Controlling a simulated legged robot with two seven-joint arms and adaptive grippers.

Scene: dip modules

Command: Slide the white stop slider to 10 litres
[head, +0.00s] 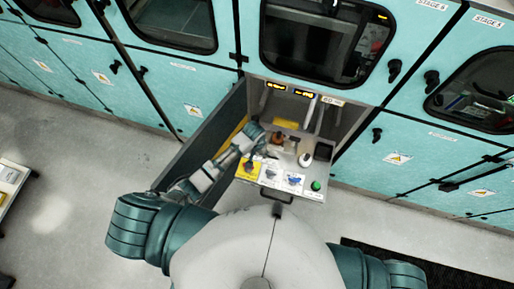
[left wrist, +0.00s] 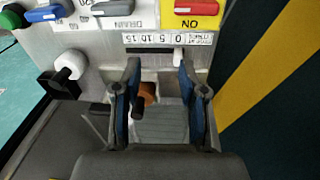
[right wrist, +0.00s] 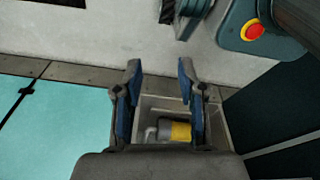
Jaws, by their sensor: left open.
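The white stop slider (left wrist: 178,56) is small and sits at the right end of the scale strip (left wrist: 155,39), by the 0 mark. The 5, 10 and 15 marks lie to its left; the strip appears upside down in the left wrist view. My left gripper (left wrist: 160,76) is open, with its right fingertip close to the slider; I cannot tell whether they touch. In the head view my left gripper (head: 262,145) is over the pulled-out panel. My right gripper (right wrist: 160,70) is open and empty, away from the slider.
The panel carries a red switch (left wrist: 196,7), a grey drain switch (left wrist: 112,8), a blue switch (left wrist: 48,13) and a black-and-white knob (left wrist: 68,66). An orange knob (left wrist: 148,92) shows between my left fingers. A yellow-banded cylinder (right wrist: 181,131) lies beyond my right fingers.

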